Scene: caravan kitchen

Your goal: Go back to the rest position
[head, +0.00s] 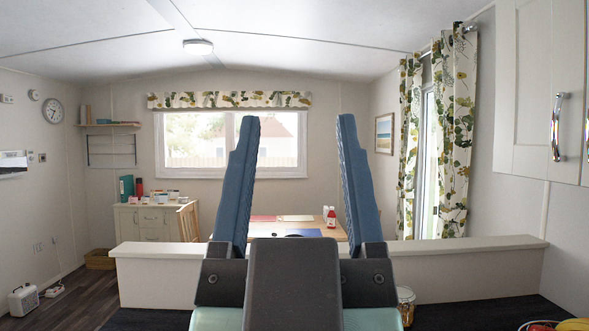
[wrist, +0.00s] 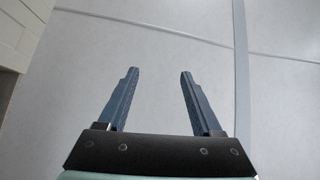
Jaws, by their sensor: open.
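My gripper (head: 298,135) is raised in the middle of the head view, with its two blue fingers pointing up. The fingers are well apart and nothing is between them. In the wrist view my gripper (wrist: 157,75) is also open and empty against the pale ceiling. It touches nothing that I can see. The gripper body hides part of the low partition and the table behind it.
A low cream partition (head: 160,252) crosses the view, with a table (head: 262,228) beyond it. A wall cupboard (head: 525,85) hangs at upper right. A bowl of fruit (head: 570,325) shows at the lower right edge. The space around the raised fingers is clear.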

